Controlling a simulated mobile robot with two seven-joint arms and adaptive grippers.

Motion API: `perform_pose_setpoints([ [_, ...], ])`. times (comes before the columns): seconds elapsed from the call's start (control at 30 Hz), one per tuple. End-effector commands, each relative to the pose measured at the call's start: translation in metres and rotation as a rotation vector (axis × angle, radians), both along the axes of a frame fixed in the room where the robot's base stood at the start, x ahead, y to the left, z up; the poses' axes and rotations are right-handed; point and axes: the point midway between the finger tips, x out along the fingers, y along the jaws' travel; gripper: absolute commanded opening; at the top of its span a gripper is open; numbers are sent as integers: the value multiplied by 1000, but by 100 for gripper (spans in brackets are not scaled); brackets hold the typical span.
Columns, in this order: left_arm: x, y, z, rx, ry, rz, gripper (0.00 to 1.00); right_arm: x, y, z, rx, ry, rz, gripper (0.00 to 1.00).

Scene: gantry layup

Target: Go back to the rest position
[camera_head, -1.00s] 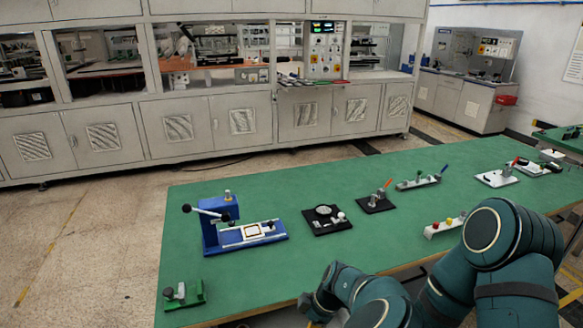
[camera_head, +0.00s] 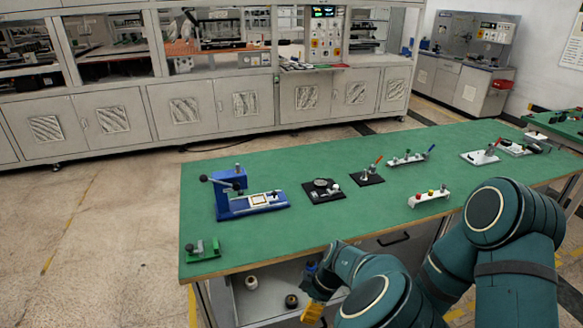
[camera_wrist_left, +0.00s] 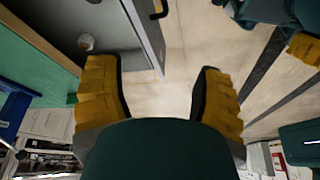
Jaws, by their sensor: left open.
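My left gripper (camera_head: 312,308) is at the bottom of the head view, in front of the green table's front edge, with yellow fingers pointing down. In the left wrist view its two yellow fingers (camera_wrist_left: 160,90) stand wide apart with only floor between them, so it is open and empty. A yellow piece on a dark green link at the upper right of the wrist view looks like part of my right gripper (camera_wrist_left: 305,47). It is cut off, and its jaws cannot be made out.
The green table (camera_head: 330,225) carries a blue press (camera_head: 240,200), a green fixture (camera_head: 203,250), black plates with fittings (camera_head: 323,190) and a white block with coloured knobs (camera_head: 428,197). Spools (camera_head: 291,301) sit on a shelf below. Open floor (camera_head: 90,250) lies left.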

Motion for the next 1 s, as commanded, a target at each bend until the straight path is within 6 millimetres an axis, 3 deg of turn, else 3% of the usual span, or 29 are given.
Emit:
perform_pose_setpoints([
  [0.07, 0, 1, -1, -1, 2, 0, 67, 0, 0, 0, 0, 0, 0, 57],
  [0.1, -2, 17, -15, -11, 33, -14, 67, 0, 0, -5, 0, 1, 1, 57],
  [0.37, -25, 78, -77, -93, 171, -176, 67, -3, 1, -22, 2, 8, 7, 57],
  [0.6, -76, 130, -141, -252, 286, -435, 67, -8, 2, -44, 3, 18, 16, 57],
  [0.8, -125, 148, -175, -418, 276, -746, 67, -12, 3, -66, 5, 28, 24, 57],
  [1.0, -158, 148, -180, -515, 140, -1070, 67, -16, 4, -87, 5, 37, 31, 57],
])
